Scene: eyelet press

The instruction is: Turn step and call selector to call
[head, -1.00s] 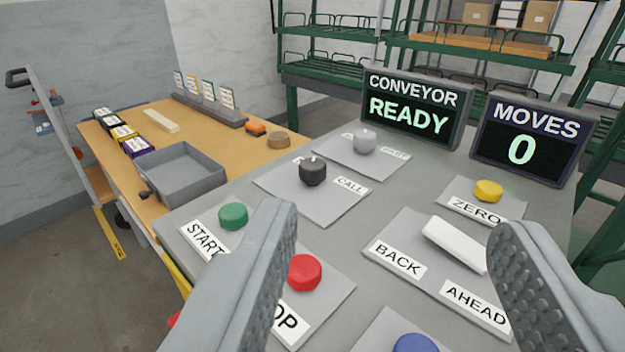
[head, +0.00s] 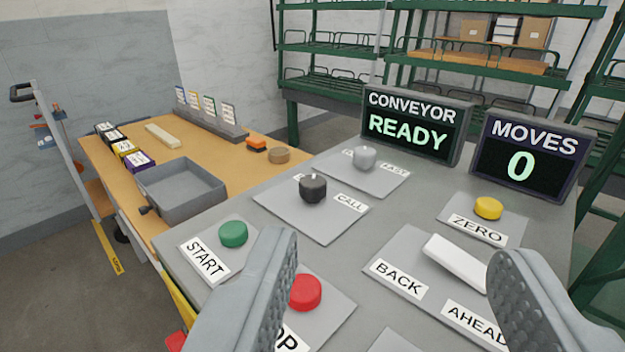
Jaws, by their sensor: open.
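The step and call selector is a dark knob (head: 313,188) on a grey plate (head: 290,217) on the control panel, left of the picture's middle. A CALL label (head: 351,202) sits at its right.
Around the selector are a light grey knob (head: 364,158) with a FAST label, green START (head: 233,233), red button (head: 305,292), yellow ZERO (head: 488,208) and a white BACK/AHEAD rocker (head: 455,262). Screens read CONVEYOR READY (head: 415,122) and MOVES 0 (head: 530,160). A wooden bench (head: 215,152) stands left.

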